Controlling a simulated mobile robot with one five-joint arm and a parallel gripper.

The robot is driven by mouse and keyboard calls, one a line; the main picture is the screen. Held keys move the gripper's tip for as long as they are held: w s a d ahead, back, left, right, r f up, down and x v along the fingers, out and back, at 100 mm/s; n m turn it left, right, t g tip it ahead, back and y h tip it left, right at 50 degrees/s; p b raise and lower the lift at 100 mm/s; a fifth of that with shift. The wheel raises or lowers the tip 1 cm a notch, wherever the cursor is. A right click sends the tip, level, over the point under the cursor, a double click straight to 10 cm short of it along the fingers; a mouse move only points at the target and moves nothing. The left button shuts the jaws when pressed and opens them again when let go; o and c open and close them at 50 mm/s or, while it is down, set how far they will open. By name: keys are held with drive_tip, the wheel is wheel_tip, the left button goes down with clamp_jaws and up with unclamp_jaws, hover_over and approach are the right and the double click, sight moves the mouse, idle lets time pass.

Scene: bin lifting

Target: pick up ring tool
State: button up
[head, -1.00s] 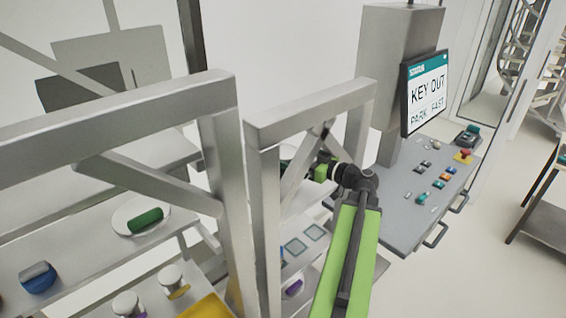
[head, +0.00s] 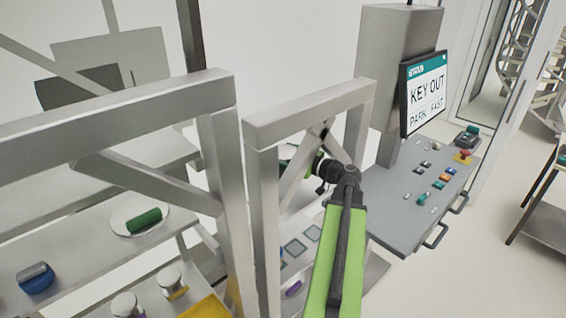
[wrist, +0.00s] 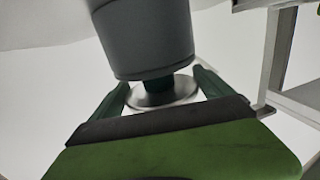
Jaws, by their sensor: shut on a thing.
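In the wrist view, my gripper's two dark green fingers (wrist: 162,92) stand on either side of a narrow dark green neck with a bright round metal flange. A large grey cylinder rises above this neck, and I take the whole piece to be the ring tool (wrist: 148,38). My gripper is shut on it; the exact contact is partly hidden by the gripper's own body. In the head view, my gripper (head: 292,160) is behind the metal frame's diagonal brace, mostly hidden. The held tool is not clear there.
Metal frame posts (head: 262,200) stand close left of my arm. A green cylinder lies on a round white dish (head: 128,217) at left. A blue-based piece (head: 36,280) is on the same shelf.

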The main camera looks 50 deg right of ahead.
drive_tip(key=c, duration=0.7)
drive_tip(key=shift+o, duration=0.2)
drive_tip(key=shift+r, duration=0.1)
wheel_tip(320, 180, up, 3)
drive_tip(key=p, duration=0.3)
drive_tip(key=shift+r+p, duration=0.2)
drive_tip(key=shift+p, duration=0.1)
drive_tip(key=s+d, duration=0.2)
drive_tip(key=s, duration=1.5)
drive_tip(key=shift+s, duration=0.4)
drive_tip(key=shift+d, duration=0.1)
wheel_tip(320, 180, up, 3)
drive_tip(key=p, duration=0.3)
